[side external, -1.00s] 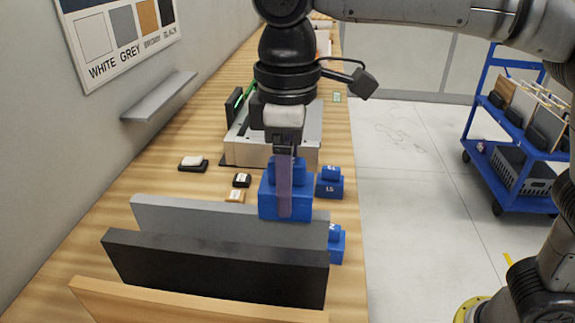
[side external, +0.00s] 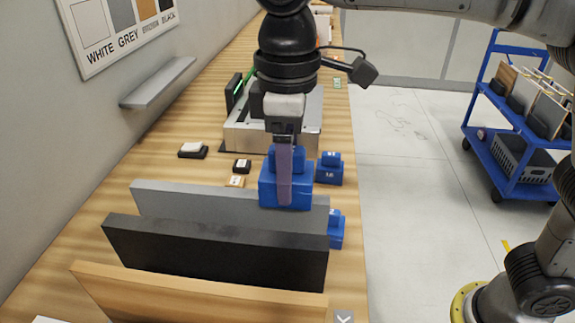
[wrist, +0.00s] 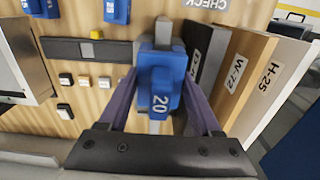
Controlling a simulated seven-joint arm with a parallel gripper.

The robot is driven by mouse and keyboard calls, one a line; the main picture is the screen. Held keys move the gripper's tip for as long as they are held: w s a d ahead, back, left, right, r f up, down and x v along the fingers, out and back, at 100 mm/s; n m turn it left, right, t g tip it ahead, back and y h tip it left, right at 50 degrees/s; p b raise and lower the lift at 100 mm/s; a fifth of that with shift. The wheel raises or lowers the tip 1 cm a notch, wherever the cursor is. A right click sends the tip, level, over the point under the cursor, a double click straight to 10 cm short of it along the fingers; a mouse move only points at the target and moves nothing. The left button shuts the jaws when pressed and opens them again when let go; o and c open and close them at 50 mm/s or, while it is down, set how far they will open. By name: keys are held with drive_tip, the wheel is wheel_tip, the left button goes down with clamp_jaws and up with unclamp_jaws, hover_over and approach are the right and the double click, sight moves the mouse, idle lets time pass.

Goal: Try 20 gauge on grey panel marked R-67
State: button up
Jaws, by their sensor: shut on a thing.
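The blue gauge marked 20 (wrist: 160,98) is held between the purple fingers of my gripper (wrist: 165,110). In the side view my gripper (side external: 285,200) is shut on this gauge (side external: 268,190). The gauge is at the top edge of the grey panel (side external: 190,205), near its right end, and overlaps it in the picture. I cannot tell whether it is seated on the edge. In the wrist view the grey panel's edge (wrist: 163,30) shows beyond the gauge. The R-67 mark is not visible.
A black panel (side external: 210,255) and a wood panel (side external: 190,295) stand close in front. A white panel marked H-25 (wrist: 272,85) is beyond them in the wrist view. Other blue gauges (side external: 330,172) stand at the bench's right edge. Small samples (side external: 193,150) lie left.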

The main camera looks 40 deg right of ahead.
drive_tip(key=shift+f, duration=0.6)
idle(0.7)
drive_tip(key=o, duration=1.6)
drive_tip(key=shift+c, duration=0.2)
drive_tip(key=shift+r, duration=4)
